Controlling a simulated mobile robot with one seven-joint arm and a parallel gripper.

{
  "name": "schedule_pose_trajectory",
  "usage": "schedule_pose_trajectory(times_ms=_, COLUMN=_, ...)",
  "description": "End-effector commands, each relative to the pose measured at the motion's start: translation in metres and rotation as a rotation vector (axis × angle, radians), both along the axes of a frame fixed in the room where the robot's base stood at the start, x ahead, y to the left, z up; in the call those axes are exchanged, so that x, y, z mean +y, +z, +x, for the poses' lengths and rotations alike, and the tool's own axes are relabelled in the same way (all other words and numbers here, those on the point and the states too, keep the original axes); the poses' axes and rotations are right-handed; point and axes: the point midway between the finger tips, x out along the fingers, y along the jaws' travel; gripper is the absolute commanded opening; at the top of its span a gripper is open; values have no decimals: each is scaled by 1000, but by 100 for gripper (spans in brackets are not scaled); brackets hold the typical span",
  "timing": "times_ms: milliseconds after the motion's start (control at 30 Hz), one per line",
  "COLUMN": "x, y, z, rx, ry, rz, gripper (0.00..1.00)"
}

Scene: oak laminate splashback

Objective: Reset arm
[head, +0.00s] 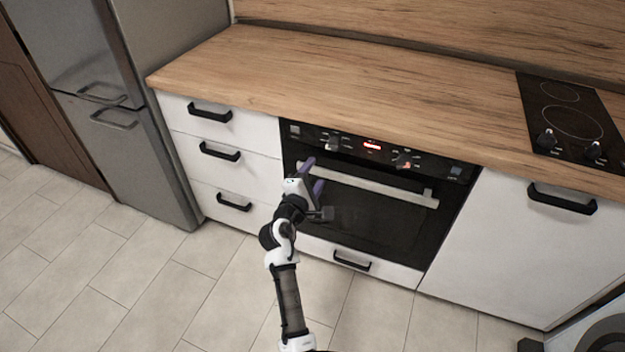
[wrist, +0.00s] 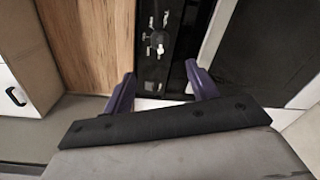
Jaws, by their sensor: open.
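My gripper (head: 313,176) is open and empty in the head view, with its purple fingers spread in front of the upper left part of the oven (head: 370,205). In the wrist view my gripper (wrist: 160,88) shows its two purple fingers apart with nothing between them. The oven door is closed, and its silver handle (head: 400,192) runs across the top of the door, to the right of the fingers. I cannot tell whether a finger touches the oven. The oven's control panel (wrist: 157,45) shows beyond the fingertips in the wrist view.
A wooden countertop (head: 350,85) runs above the oven, with a black cooktop (head: 570,120) at right. White drawers (head: 225,133) and a grey fridge (head: 150,110) stand at left, all closed. A white cabinet (head: 520,245) is at right. The tiled floor (head: 130,270) is clear.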

Motion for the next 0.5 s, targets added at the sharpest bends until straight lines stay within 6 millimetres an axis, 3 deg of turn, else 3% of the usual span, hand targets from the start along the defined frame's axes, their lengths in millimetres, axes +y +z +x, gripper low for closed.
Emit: schedule_pose_trajectory(times_ms=500, x=2, y=1, z=-6, rx=-1, ry=1, rz=0, gripper=58)
